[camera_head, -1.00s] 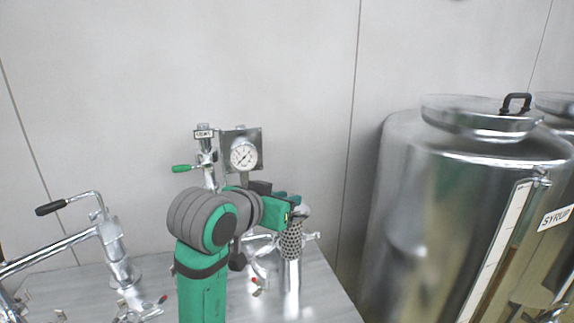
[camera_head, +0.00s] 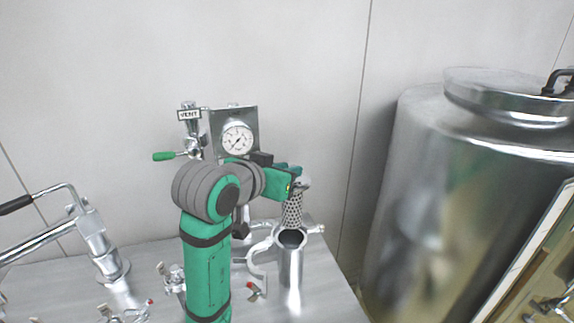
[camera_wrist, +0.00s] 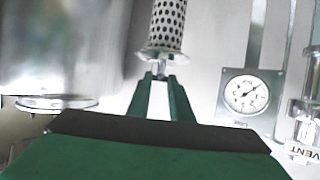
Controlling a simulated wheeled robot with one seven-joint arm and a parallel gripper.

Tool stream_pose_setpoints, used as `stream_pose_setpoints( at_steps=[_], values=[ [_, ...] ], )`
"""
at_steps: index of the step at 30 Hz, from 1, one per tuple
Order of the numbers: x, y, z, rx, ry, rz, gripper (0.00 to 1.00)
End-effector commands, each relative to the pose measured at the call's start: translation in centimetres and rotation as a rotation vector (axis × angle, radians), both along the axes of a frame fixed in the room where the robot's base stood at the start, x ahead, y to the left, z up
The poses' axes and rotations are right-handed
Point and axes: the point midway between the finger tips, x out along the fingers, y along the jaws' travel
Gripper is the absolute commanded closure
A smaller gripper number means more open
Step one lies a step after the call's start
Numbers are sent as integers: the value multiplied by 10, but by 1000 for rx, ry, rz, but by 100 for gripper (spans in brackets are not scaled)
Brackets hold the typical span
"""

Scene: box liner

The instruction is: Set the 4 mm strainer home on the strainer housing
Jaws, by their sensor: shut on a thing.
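The strainer (camera_head: 292,211) is a perforated metal cylinder. It hangs upright above the strainer housing (camera_head: 290,265), an upright metal tube with an open round mouth and side fittings. The strainer's lower end appears at or just above the mouth; I cannot tell whether it is inside the rim. My gripper (camera_head: 294,184) is shut on the strainer's top end. In the wrist view the strainer (camera_wrist: 167,25) extends from between the green fingers (camera_wrist: 160,82). The housing is not clearly seen there.
A pressure gauge (camera_head: 237,138) on a metal plate and a valve labelled VENT (camera_head: 190,115) stand behind my arm. A large steel tank (camera_head: 440,190) stands at the right. A lever fitting (camera_head: 95,240) is at the left. Small red-tipped valves (camera_head: 255,292) sit near the housing.

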Motion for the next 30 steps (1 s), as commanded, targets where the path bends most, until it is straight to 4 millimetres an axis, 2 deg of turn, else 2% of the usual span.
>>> stream_pose_setpoints(
  at_steps=[30],
  values=[
    [0,0,-73,-1,-2,0,100]
  ],
)
